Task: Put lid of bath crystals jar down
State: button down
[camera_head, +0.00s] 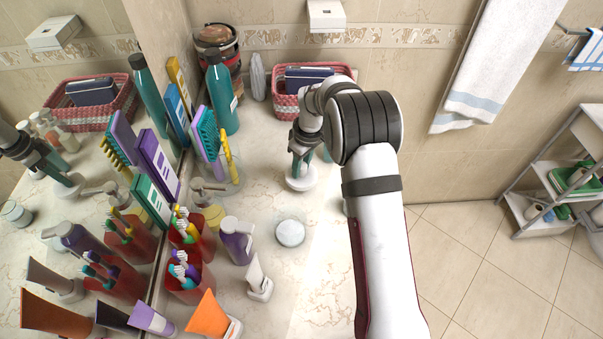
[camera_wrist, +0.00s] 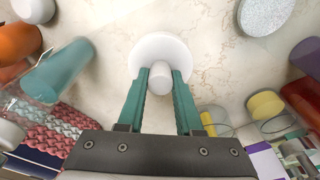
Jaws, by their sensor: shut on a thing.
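The white round lid with a knob (camera_head: 301,181) is at the counter, below my gripper (camera_head: 301,150). In the wrist view, the teal fingers of my gripper (camera_wrist: 160,76) are closed around the knob of the lid (camera_wrist: 160,45). The lid looks level and very close to the counter; I cannot tell whether it touches. The bath crystals jar (camera_head: 290,233) stands nearer the camera, its pale round top uncovered. Its speckled contents also show in the wrist view, where the jar (camera_wrist: 265,14) is at the upper right.
A red woven basket (camera_head: 284,101) and a teal bottle (camera_head: 222,100) stand behind. Bare counter (camera_head: 262,205) lies between the lid and the jar.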

aim_at(301, 174)
jog(key=shift+f, duration=1.55)
jog(key=c, duration=0.6)
grip_release()
jog(key=shift+f, duration=0.15)
notch_tip(301, 174, up, 12)
jog(key=s+d, duration=0.1)
jog(key=s+d+r+m, duration=0.2)
jog(key=s+r+m, duration=0.1)
jog(key=s+r, duration=0.4)
jog(key=s+m, duration=0.4)
jog(key=s, duration=0.6)
jog(key=s+m+g, duration=0.1)
jog(key=s+m, duration=0.2)
jog(key=s, duration=0.7)
jog(key=s+r+m, duration=0.1)
jog(key=s+m, duration=0.3)
jog(key=s, duration=0.6)
jog(key=shift+d+m+y, duration=0.3)
jog(key=shift+d, duration=0.05)
